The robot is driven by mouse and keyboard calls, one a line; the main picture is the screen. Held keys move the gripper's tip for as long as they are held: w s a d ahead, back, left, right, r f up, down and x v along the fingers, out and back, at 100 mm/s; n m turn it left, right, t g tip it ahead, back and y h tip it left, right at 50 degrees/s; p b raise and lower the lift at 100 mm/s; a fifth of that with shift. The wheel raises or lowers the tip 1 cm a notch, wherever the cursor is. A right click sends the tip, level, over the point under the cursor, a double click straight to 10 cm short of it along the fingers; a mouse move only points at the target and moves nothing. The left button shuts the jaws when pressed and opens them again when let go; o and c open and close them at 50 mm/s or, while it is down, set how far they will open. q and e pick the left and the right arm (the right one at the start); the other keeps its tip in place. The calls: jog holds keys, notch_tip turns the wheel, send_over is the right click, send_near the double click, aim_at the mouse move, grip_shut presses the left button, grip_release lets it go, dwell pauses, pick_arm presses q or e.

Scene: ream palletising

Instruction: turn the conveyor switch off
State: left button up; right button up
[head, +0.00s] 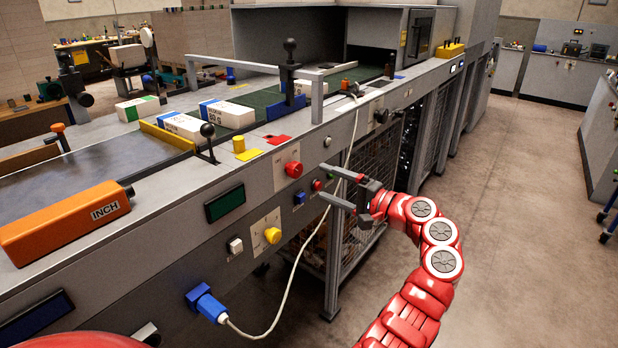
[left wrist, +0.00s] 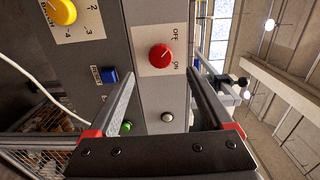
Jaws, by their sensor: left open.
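The conveyor switch is a red round knob (head: 294,169) on a light plate on the machine's side panel. My right gripper is not in view.
A blue button (left wrist: 109,75), a green button (left wrist: 126,127) and a white button (left wrist: 167,117) sit near the knob. A yellow dial (head: 273,235) is lower left. A white cable (head: 290,290) hangs from a blue plug (head: 205,303). White reams (head: 226,114) lie on the conveyor.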

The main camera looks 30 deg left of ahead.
pick_arm(q)
jog(key=d, duration=0.8)
jog(key=shift+s+d, duration=0.25)
jog(key=shift+s, duration=0.05)
